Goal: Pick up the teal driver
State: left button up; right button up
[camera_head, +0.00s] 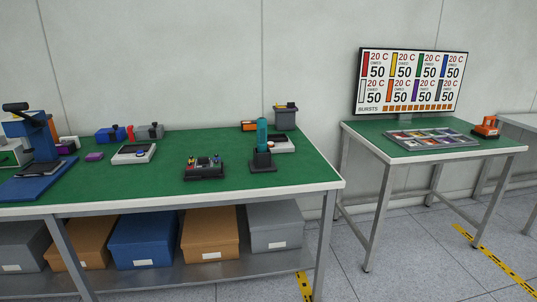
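The teal driver (262,133) stands upright in a dark holder (262,160) near the right end of the green-topped workbench (225,175). Its teal upper body shows above the holder; its lower part is hidden inside. Neither of my grippers shows in the head view.
A dark tray with small coloured parts (204,168) is left of the holder. A grey device (281,144) and a grey bin (285,117) are behind it. A blue press-like stand (42,140) is at the far left. A second table (470,146) with a screen (411,82) stands right, across open floor.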

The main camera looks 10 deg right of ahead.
aim_at(262, 123)
jog(key=u, duration=1.1)
jog(key=i, duration=1.25)
jog(key=z, duration=0.15)
